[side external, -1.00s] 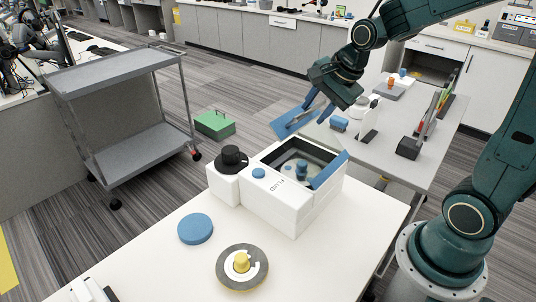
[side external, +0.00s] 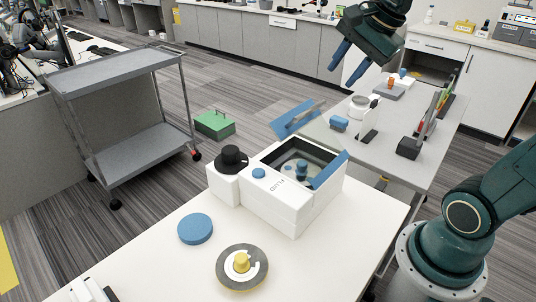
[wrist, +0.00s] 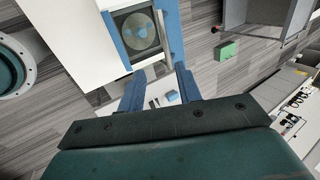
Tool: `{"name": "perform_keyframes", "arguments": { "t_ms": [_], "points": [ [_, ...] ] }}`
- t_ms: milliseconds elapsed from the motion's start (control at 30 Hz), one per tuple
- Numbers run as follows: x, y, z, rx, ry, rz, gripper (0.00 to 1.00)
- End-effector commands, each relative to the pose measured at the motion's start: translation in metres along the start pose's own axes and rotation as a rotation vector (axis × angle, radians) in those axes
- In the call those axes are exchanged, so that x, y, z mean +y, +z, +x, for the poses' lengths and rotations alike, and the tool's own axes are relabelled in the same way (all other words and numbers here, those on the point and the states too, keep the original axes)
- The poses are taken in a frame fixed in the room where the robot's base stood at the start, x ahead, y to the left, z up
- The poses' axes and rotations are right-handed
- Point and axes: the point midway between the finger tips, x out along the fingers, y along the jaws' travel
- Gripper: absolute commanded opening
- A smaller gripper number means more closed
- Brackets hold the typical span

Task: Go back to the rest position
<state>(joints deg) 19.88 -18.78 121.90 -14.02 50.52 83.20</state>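My gripper (side external: 349,62) is high at the top of the side view, above and behind the white machine. Its two blue fingers stand apart with nothing between them. In the wrist view the open fingers (wrist: 159,90) also show empty. The white machine (side external: 282,208) stands on the near white table. Its top is open and shows a round disc with a blue knob (side external: 301,172) inside. A blue lid panel (side external: 297,118) stands tilted behind the machine.
A blue disc (side external: 195,229) and a grey round plate with a yellow knob (side external: 242,262) lie on the white table (side external: 330,270). A grey table (side external: 420,174) behind holds small items. A grey cart (side external: 128,142) and green box (side external: 214,124) stand on the floor.

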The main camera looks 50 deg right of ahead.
Motion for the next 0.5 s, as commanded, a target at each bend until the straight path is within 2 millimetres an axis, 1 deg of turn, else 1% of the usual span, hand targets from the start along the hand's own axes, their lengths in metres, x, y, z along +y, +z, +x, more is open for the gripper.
{"name": "perform_keyframes", "arguments": {
  "t_ms": [100, 200, 500],
  "points": [
    [-0.0001, -0.0002, -0.0092, 0.001, -0.001, 0.000, 0.34],
    [0.0004, -0.0001, -0.0123, 0.001, 0.001, -0.001, 0.34],
    [0.0005, 0.0001, -0.0131, 0.001, 0.001, -0.001, 0.34]
  ]
}}
